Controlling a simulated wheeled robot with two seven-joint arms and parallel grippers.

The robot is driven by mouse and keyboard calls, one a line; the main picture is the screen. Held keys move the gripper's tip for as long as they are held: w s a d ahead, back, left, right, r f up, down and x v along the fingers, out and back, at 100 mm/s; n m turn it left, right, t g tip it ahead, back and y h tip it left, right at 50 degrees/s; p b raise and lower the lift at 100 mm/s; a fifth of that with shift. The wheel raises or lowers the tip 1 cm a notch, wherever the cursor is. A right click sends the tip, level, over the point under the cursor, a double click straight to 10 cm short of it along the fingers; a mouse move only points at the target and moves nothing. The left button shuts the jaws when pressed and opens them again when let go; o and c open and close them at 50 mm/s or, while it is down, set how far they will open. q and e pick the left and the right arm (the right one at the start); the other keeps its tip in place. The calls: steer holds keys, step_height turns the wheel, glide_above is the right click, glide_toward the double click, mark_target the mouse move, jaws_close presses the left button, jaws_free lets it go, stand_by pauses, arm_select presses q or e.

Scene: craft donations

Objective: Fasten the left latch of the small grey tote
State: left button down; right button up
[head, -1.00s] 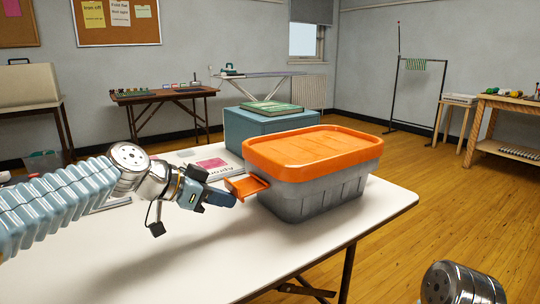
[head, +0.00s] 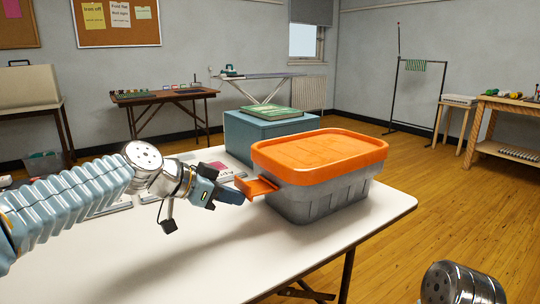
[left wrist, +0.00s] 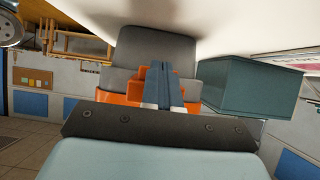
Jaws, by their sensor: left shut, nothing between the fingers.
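The small grey tote (head: 325,197) stands on the white table with its orange lid (head: 320,148) on top. Its left latch (head: 258,188), an orange flap, sticks outward from the tote's left side, swung away from the wall. My left gripper (head: 241,198) is shut and empty, its fingertips at the latch's outer end, slightly below it; I cannot tell if they touch. In the left wrist view the closed fingers (left wrist: 158,68) overlap the orange latch (left wrist: 138,79) and hide part of it, with the grey tote wall (left wrist: 155,47) beyond. My right gripper is out of view.
A blue-grey box (head: 262,130) with a green item on top stands behind the tote. Papers (head: 217,168) lie behind my left gripper. The white table (head: 200,255) is clear in front, and its right edge is near the tote.

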mark_target(270, 175)
arm_select(q)
steer(key=shift+w+d+r, duration=0.2)
steer(key=shift+d, duration=0.2)
steer(key=shift+w+d+r+p, duration=0.2)
steer(key=shift+w+d+p, duration=0.2)
steer(key=shift+d+p, duration=0.15)
steer(key=shift+w+d+r+p, duration=0.2)
steer(key=shift+w+d+p, duration=0.15)
steer(key=shift+d+p, duration=0.15)
steer(key=shift+w+d, duration=0.1)
steer(key=shift+w+d+r+p, duration=0.2)
steer(key=shift+w+d+p, duration=0.15)
steer(key=shift+d+p, duration=0.15)
steer(key=shift+w+d+r+p, duration=0.2)
steer(key=shift+w+d+p, duration=0.1)
steer(key=shift+d+p, duration=0.15)
steer(key=shift+d, duration=0.1)
stand_by(0.3)
steer(key=shift+w+d+r+p, duration=0.2)
steer(key=shift+w+d+p, duration=0.2)
steer(key=shift+d+p, duration=0.1)
steer(key=shift+w+d+r+p, duration=0.2)
steer(key=shift+w+d+p, duration=0.2)
steer(key=shift+d, duration=0.2)
